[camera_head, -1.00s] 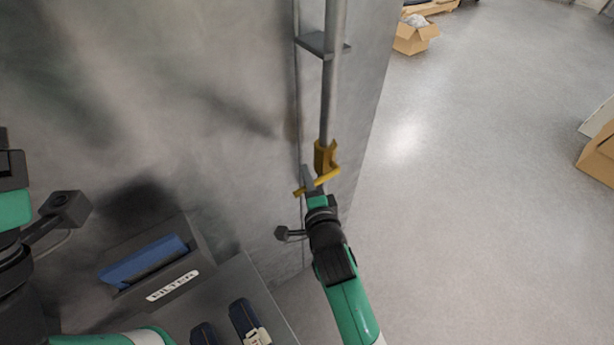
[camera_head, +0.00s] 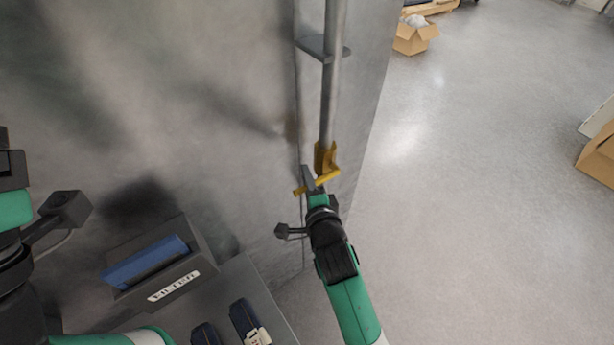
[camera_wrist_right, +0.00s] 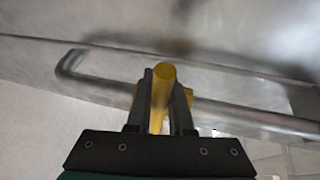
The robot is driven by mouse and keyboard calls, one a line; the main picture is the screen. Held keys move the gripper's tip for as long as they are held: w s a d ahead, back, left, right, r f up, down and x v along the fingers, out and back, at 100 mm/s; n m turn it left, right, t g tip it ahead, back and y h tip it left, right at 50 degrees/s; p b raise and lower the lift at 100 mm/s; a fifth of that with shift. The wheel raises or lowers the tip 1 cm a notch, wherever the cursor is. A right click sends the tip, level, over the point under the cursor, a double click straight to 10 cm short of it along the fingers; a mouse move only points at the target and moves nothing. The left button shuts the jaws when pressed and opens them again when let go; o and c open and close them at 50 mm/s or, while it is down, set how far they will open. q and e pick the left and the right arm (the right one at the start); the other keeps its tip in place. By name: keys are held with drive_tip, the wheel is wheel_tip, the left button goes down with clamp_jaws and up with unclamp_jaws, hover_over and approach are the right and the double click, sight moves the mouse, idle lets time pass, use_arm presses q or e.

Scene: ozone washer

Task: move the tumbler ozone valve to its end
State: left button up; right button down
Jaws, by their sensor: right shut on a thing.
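The yellow tumbler ozone valve (camera_head: 326,158) sits at the lower end of a vertical metal pipe (camera_head: 331,95) beside the grey washer wall. Its yellow handle slants from lower left to upper right below the valve body. My right gripper (camera_head: 313,180) is shut on the handle. In the right wrist view, the yellow handle (camera_wrist_right: 162,80) stands between the two dark fingers of the right gripper (camera_wrist_right: 160,100). My left arm shows at the left edge, but its fingertips are not clearly in view.
A FILTER holder (camera_head: 172,286) with a blue filter (camera_head: 146,262) stands at lower left. Dark blue items (camera_head: 243,318) lie on the grey ledge near it. A bracket (camera_head: 322,47) holds the pipe. Open floor with a cardboard box (camera_head: 411,40) lies to the right.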

drive_tip(key=shift+w+d+r+m+g+y+p, duration=0.15)
drive_tip(key=shift+r+m+g+y+p, duration=0.2)
drive_tip(key=shift+r+m+p, duration=0.45)
drive_tip(key=shift+w+d+r+m+g+y+p, duration=0.2)
drive_tip(key=shift+r+m+g+p, duration=0.35)
drive_tip(key=shift+p, duration=0.5)
drive_tip(key=shift+d+r+m+g+y+p, duration=0.1)
drive_tip(key=shift+r+m+g+y+p, duration=0.25)
drive_tip(key=shift+r+m+p, duration=0.45)
drive_tip(key=shift+f, duration=0.15)
drive_tip(key=c, duration=0.8)
unclamp_jaws()
drive_tip(key=shift+f, duration=0.1)
